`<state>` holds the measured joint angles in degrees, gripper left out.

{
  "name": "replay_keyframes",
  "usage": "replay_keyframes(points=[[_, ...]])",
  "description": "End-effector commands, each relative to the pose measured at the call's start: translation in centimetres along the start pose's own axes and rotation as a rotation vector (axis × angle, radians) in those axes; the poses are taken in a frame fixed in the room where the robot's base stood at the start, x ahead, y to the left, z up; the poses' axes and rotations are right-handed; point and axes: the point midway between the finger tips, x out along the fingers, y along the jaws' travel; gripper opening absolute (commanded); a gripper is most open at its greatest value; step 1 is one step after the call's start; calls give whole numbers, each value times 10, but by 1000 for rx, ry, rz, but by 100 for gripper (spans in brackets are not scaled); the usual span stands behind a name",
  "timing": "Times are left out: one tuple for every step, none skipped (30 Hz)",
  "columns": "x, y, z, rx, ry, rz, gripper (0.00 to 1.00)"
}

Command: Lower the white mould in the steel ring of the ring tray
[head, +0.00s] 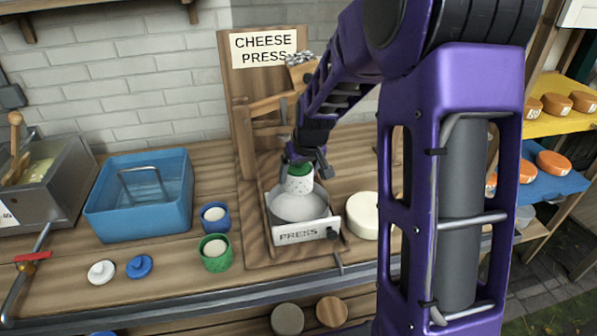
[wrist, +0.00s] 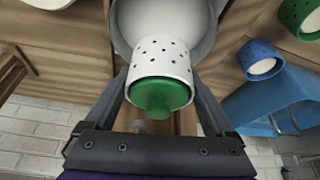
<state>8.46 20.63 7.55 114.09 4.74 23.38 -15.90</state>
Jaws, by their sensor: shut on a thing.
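The white mould (head: 299,184) is a small white cup with dark holes and a green lid on top. My gripper (head: 303,163) is shut on it, and the wrist view shows the mould (wrist: 161,58) upright between the two fingers (wrist: 160,85). It is over the back part of a pale grey round ring or bowl (head: 299,210) in the tray labelled PRESS (head: 302,234). The round piece also shows behind the mould in the wrist view (wrist: 165,18). I cannot tell whether the mould's bottom is inside it or touches it.
Wooden press posts (head: 243,135) stand close behind the tray. A green cup (head: 215,258) and a blue cup (head: 217,222) stand to its left, near a blue tub (head: 140,205). A white cheese wheel (head: 362,216) is close on the right. White and blue lids (head: 139,266) lie at front left.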

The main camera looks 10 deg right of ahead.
Motion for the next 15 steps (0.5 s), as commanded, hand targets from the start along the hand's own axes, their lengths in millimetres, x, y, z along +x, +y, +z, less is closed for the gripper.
replay_keyframes(points=[[3, 0, 1, 0, -1, 0, 35], [5, 0, 2, 0, -1, -1, 35], [8, 0, 4, 0, -3, -1, 35], [10, 0, 5, 0, -3, -1, 35], [12, 0, 6, 0, -3, -1, 35], [15, 0, 7, 0, -2, -1, 35], [17, 0, 8, 0, -2, -1, 35], [20, 0, 9, 0, -2, -1, 35], [24, 0, 10, 0, -2, -1, 35], [27, 0, 12, 0, -1, -1, 35], [29, 0, 12, 0, -1, -1, 35], [32, 0, 14, 0, -1, 0, 35], [34, 0, 14, 0, -1, 0, 35], [37, 0, 15, 0, -1, 0, 35], [39, 0, 16, 0, -1, 0, 35]])
